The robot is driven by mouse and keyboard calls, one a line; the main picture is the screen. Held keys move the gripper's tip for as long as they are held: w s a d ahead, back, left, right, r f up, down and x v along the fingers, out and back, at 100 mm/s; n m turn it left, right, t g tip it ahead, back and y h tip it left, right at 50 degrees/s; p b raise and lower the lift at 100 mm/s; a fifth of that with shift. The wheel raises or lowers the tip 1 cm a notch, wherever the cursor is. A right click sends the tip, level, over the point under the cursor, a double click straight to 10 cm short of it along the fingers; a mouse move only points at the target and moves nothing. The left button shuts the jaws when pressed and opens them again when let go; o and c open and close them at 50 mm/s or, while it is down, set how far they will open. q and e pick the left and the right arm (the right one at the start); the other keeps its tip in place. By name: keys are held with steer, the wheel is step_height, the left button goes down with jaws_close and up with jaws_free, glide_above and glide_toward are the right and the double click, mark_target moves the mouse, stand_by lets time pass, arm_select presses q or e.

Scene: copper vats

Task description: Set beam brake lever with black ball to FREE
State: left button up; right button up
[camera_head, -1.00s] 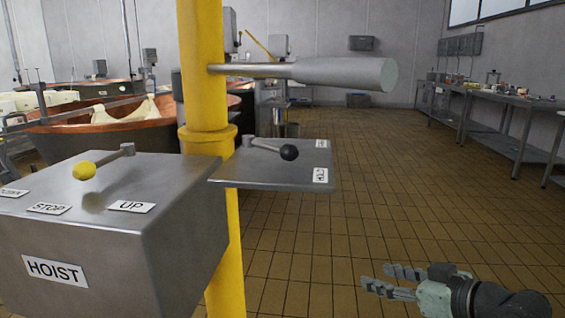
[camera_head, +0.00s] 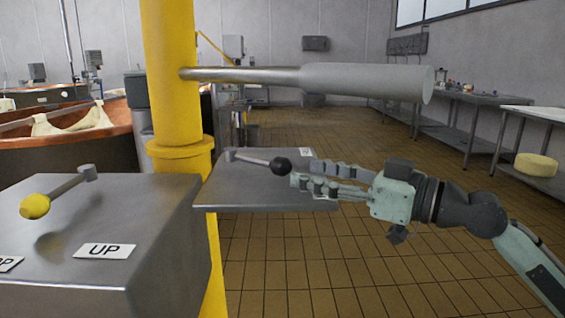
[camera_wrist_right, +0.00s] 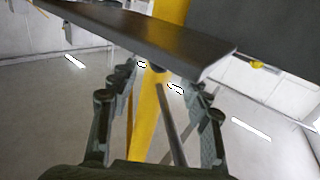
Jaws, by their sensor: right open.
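The brake lever (camera_head: 254,160) is a short metal rod with a black ball (camera_head: 280,166). It lies over a grey metal plate (camera_head: 250,192) fixed to the yellow post, with the ball pointing right. My right gripper (camera_head: 306,173) comes in from the right over the plate. Its fingers are open and empty, with the tips just right of the ball and apart from it. The fingers hide part of the plate's right side; one label shows partly at the far edge, unreadable. In the right wrist view, the open fingers (camera_wrist_right: 160,85) flank the yellow post. My left gripper is out of view.
The yellow post (camera_head: 175,100) carries a thick horizontal grey handle (camera_head: 365,80) above the plate. The HOIST box (camera_head: 120,205), with a yellow-ball lever (camera_head: 36,205), stands at left. A copper vat (camera_head: 70,150) is behind.

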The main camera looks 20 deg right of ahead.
mark_target(291, 169)
steer(key=p+x, duration=0.1)
steer(key=x, duration=0.3)
steer(key=shift+w+r, duration=0.1)
steer(key=shift+r, duration=0.05)
steer(key=shift+w+a+f, duration=0.2)
steer(key=shift+w+a, duration=0.35)
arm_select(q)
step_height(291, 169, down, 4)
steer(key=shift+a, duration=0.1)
arm_select(e)
steer(key=shift+c, duration=0.6)
jaws_close()
